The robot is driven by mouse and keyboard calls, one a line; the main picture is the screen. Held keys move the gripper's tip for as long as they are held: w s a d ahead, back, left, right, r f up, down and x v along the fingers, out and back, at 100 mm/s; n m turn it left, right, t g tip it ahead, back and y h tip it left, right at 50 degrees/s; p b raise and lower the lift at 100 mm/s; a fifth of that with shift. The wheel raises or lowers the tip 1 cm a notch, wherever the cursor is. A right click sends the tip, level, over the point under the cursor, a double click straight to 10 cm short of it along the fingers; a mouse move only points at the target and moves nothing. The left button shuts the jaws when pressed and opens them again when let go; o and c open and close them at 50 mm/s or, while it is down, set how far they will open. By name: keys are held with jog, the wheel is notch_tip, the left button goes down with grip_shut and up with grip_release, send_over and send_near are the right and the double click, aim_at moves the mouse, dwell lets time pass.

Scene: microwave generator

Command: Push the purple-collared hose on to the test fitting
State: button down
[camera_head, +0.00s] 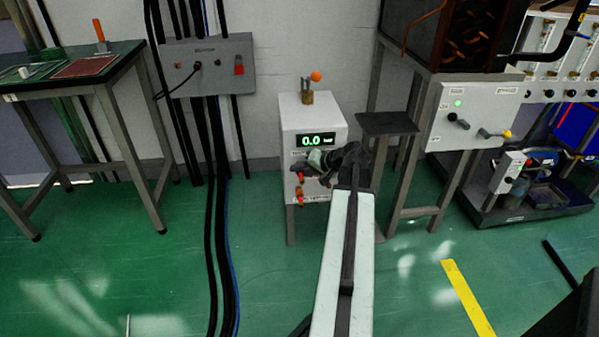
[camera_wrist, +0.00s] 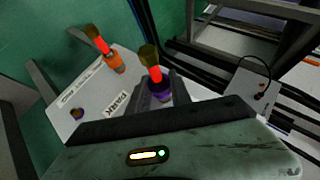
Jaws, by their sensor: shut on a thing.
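The purple-collared hose (camera_wrist: 159,92) is between the fingers of my gripper (camera_wrist: 162,88) in the wrist view. My gripper is shut on it. A red length and a brass end stick out beyond the purple collar. In the head view my gripper (camera_head: 312,165) is at the front of the white cabinet (camera_head: 291,130), and the hose is too small to make out there.
An orange-collared piece with a red length and brass end (camera_wrist: 113,62) stands on the panel near the word PARK. The cabinet display (camera_head: 315,140) reads 0.0 bar. A dark small table (camera_head: 388,123) stands right of the cabinet. Black hoses (camera_head: 213,230) run down at its left.

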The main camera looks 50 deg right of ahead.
jog(key=shift+w+d, duration=0.2)
jog(key=shift+w, duration=0.05)
jog(key=c, duration=1.1)
grip_release()
jog(key=p+v, duration=0.4)
jog(key=v, duration=0.3)
jog(key=shift+s+r+p, duration=0.15)
jog(key=shift+s+p, duration=0.15)
jog(key=shift+s, duration=0.1)
